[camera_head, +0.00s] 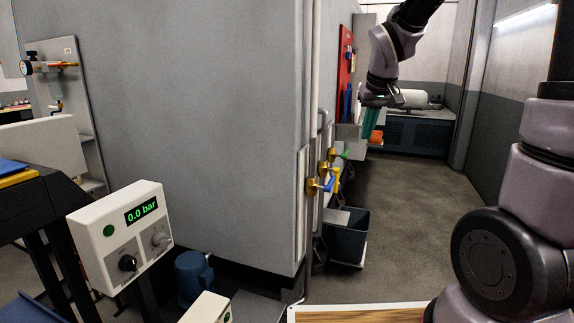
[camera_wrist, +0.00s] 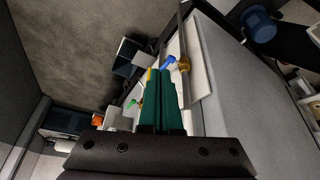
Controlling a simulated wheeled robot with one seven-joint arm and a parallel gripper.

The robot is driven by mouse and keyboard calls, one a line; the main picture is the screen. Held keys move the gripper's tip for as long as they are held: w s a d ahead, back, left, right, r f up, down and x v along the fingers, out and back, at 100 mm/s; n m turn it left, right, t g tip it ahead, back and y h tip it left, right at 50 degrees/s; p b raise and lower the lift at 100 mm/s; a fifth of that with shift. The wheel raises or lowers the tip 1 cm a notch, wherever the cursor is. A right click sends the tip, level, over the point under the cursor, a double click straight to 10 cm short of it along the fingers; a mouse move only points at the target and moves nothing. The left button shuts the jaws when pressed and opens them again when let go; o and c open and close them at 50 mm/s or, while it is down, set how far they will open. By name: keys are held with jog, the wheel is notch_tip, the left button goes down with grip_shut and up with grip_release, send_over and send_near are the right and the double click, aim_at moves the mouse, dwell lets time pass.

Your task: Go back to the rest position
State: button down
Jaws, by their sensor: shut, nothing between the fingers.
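My gripper (camera_head: 371,128) hangs in the upper middle right of the head view, fingers pointing down, in front of the far aisle. In the wrist view its two green fingers (camera_wrist: 160,88) lie side by side, closed together, with nothing seen between them. It is apart from the valves and the wall panel.
Brass valves (camera_head: 318,185) with blue, yellow and green handles sit on the grey cabinet's (camera_head: 200,110) edge. A dark bin (camera_head: 347,237) stands on the floor below. A control box (camera_head: 122,236) reads 0.0 bar at left. The aisle floor (camera_head: 420,220) is clear.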

jog(key=s+d+r+m, duration=0.1)
jog(key=s+r, duration=0.2)
jog(key=s, duration=0.3)
jog(key=s+d+r+m+t+y, duration=0.1)
jog(key=s+r+m, duration=0.1)
jog(key=s, duration=0.5)
jog(key=s+d+r+m+t, duration=0.1)
jog(key=s+r+m, duration=0.1)
jog(key=s+r, duration=0.2)
jog(key=s, duration=0.2)
jog(key=shift+s+d+y, duration=0.3)
jog(key=shift+d, duration=0.05)
jog(key=shift+a, duration=0.1)
